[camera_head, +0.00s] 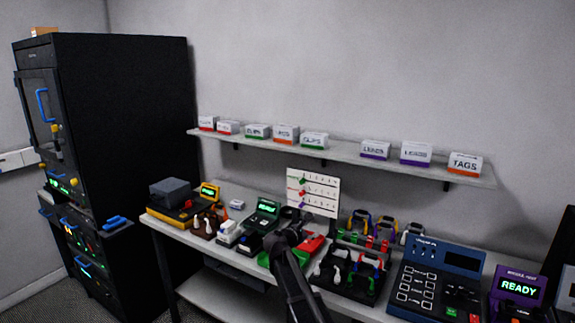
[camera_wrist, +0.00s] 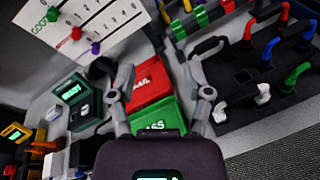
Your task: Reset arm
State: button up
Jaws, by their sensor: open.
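My gripper (camera_head: 290,230) is over the middle of the workbench in the head view, in front of the white chart board. In the wrist view my gripper (camera_wrist: 163,95) has its two fingers spread apart with nothing held between them. Beyond and below the fingers are a red bin marked FAIL (camera_wrist: 148,82) and a green bin marked PASS (camera_wrist: 157,117). A dark block with a small green display (camera_wrist: 160,160) fills the bottom middle of the wrist view, between the finger bases. My arm hides part of the bench in the head view.
Black cable racks (camera_head: 345,280) stand right of my arm, with a blue panel (camera_head: 437,280) and a purple READY unit (camera_head: 517,290) farther right. Testers (camera_head: 262,215) stand to the left. A shelf (camera_head: 345,153) with labelled boxes hangs above. A tall black cabinet (camera_head: 125,110) stands at far left.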

jog(key=s+d+f+m+g+y, duration=0.1)
jog(key=s+d+f+m+g, duration=0.2)
jog(key=s+d+f+m, duration=0.45)
jog(key=s+d+f+m+g+y, duration=0.25)
jog(key=s+m+g, duration=0.2)
jog(key=s, duration=0.55)
jog(key=s+f+m+g+y, duration=0.2)
jog(key=s+m, duration=0.3)
jog(key=s, duration=0.4)
jog(key=s+f+m+g+y, duration=0.2)
jog(key=s+m+y, duration=0.2)
jog(key=s, duration=0.5)
jog(key=shift+s+a+f+m, duration=0.15)
jog(key=shift+a+m, duration=0.15)
jog(key=shift+m, duration=0.8)
